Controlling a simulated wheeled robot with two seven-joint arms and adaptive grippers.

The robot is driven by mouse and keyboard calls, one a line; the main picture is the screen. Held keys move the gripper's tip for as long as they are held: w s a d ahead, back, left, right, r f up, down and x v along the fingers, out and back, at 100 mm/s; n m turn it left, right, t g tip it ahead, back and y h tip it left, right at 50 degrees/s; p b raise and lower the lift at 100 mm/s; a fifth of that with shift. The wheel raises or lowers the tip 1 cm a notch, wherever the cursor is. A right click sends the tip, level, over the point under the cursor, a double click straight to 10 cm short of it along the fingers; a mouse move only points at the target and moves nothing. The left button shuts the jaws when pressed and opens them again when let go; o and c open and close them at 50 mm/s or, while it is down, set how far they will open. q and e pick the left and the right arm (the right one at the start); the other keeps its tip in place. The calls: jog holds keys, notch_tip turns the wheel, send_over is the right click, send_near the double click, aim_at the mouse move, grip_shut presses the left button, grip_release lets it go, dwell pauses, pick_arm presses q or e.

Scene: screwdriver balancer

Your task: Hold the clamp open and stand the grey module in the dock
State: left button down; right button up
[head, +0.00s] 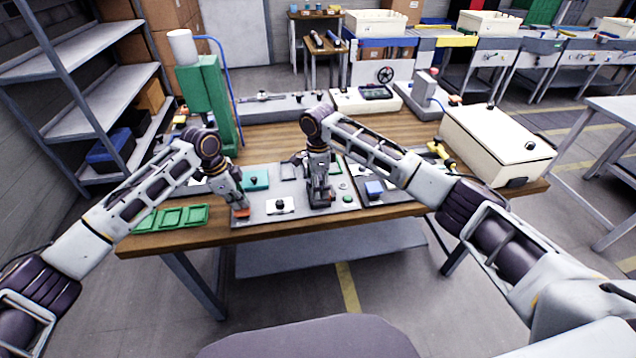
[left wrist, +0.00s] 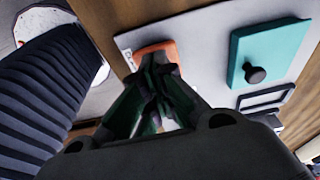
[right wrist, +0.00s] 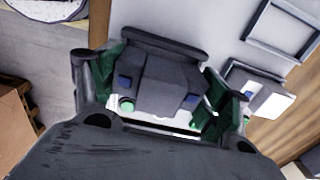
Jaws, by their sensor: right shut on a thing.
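An orange part, seemingly the clamp (head: 241,212), is at the left front corner of the light grey board; it also shows in the left wrist view (left wrist: 157,52). My left gripper (head: 240,206) is at it, with its fingertips together against or just in front of its near side; exact contact is hidden. My right gripper (head: 320,201) is shut on the grey module (right wrist: 160,82), a dark grey block with small blue parts. It holds the module over the right part of the board. I cannot tell if the module touches anything below. The dock is not clearly distinguishable.
Green trays (head: 170,217) lie left. A blue block (head: 374,190) and a cream case (head: 497,145) stand right.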

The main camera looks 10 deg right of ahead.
pick_arm(q)
jog(key=shift+f, duration=0.1)
pick_arm(e)
jog(key=shift+f, duration=1)
dwell(0.7)
jog(key=o, duration=1.1)
jog(key=shift+o, duration=0.2)
jog(key=shift+r, duration=5.95)
jog(key=shift+r, duration=0.15)
jog(key=shift+r, duration=2.85)
